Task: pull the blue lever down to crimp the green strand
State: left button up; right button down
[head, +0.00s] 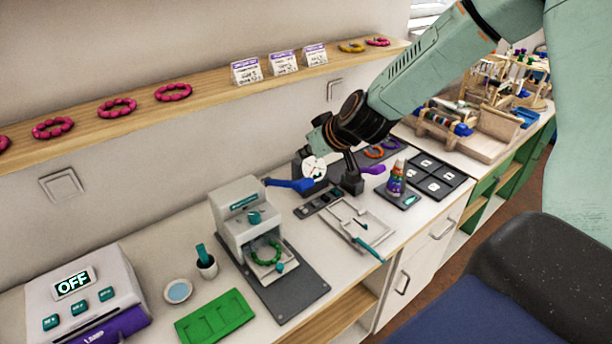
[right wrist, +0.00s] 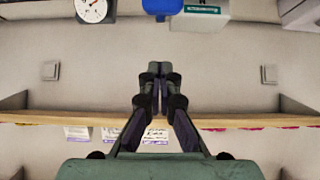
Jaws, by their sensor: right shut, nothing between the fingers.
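The blue lever (head: 290,184) sticks out to the right from the upper side of a white press (head: 235,205). It looks roughly level. The green strand (head: 267,254) is a loop of beads lying in the press's lower opening. My right gripper (head: 349,162) points down, right of the lever's end in the head view, and is apart from it. In the right wrist view, its fingers (right wrist: 157,76) are together and empty. The blue lever (right wrist: 162,7) and part of the press (right wrist: 200,18) show beyond them at the top edge. My left gripper is not in view.
A white dial gauge (head: 314,168) stands close to the lever's end. A purple lever (head: 373,169) is on a dark tool right of it. A wall shelf (head: 205,92) with pink bead rings and cards runs behind. A green tray (head: 215,316) lies at the front.

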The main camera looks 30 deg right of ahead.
aim_at(304, 180)
jog(key=b+x, duration=0.2)
jog(key=x, duration=0.1)
jog(key=shift+w+a+f, duration=0.1)
jog(key=shift+a+f, duration=0.1)
jog(key=s+f, duration=0.1)
jog(key=f, duration=0.1)
jog(key=shift+s+d+f+b, duration=0.25)
jog(key=shift+b, duration=0.05)
jog(key=shift+s+f, duration=0.25)
jog(key=shift+s, duration=0.1)
jog(key=shift+a, duration=0.1)
jog(key=shift+w, duration=0.15)
jog(key=shift+f, duration=0.15)
